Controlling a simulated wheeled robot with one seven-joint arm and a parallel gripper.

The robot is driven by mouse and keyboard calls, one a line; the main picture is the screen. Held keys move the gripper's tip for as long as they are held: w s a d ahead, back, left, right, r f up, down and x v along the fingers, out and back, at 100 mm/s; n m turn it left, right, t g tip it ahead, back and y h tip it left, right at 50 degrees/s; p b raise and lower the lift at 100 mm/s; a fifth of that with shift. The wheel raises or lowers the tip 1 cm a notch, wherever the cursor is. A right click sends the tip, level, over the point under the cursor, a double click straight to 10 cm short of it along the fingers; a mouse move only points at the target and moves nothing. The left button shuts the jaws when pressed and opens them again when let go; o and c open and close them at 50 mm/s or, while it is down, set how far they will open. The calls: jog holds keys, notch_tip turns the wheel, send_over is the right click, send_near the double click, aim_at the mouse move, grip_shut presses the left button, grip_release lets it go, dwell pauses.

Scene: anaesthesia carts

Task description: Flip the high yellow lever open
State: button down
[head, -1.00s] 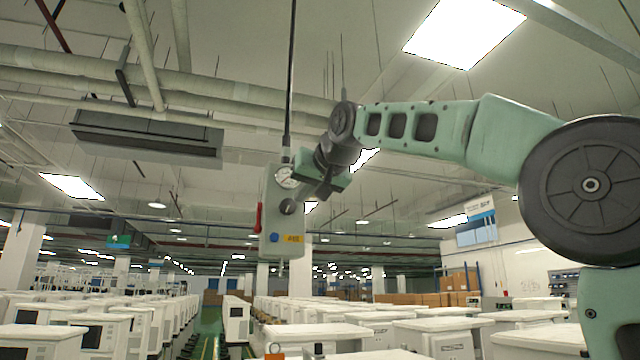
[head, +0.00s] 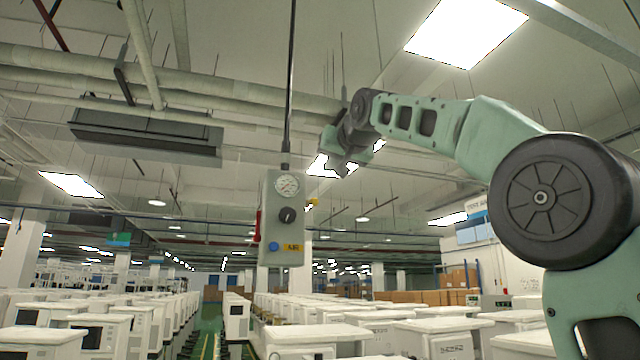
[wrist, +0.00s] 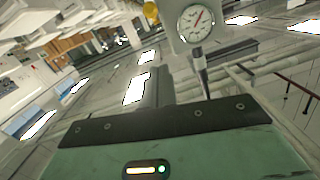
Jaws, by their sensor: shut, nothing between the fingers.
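The yellow lever (head: 313,202) is small and sticks out from the upper right side of a hanging grey control box (head: 270,202). It also shows in the wrist view as a yellow knob (wrist: 150,11) at the top edge, left of the gauge. My gripper (head: 342,170) is shut and empty, above and to the right of the lever and apart from it. In the wrist view, the shut fingers (wrist: 156,86) are dark and partly hidden by the gripper body. The lever's pivot is too small to make out.
The box carries a round gauge (head: 287,185), a black knob (head: 288,215), a blue button (head: 274,246) and a yellow label (head: 292,247). A red lever (head: 258,226) is on its left side. It hangs from a dark rod (head: 290,90). White carts (head: 400,330) fill the floor below.

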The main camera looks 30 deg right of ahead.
aim_at(310, 203)
jog(key=w+f+p, duration=0.2)
jog(key=w+f, duration=0.2)
jog(key=w, duration=0.2)
jog(key=shift+w+d+f, duration=0.15)
jog(key=shift+d, duration=0.3)
jog(key=shift+f, duration=0.1)
jog(key=shift+f+t+b, duration=0.3)
jog(key=shift+b, duration=0.7)
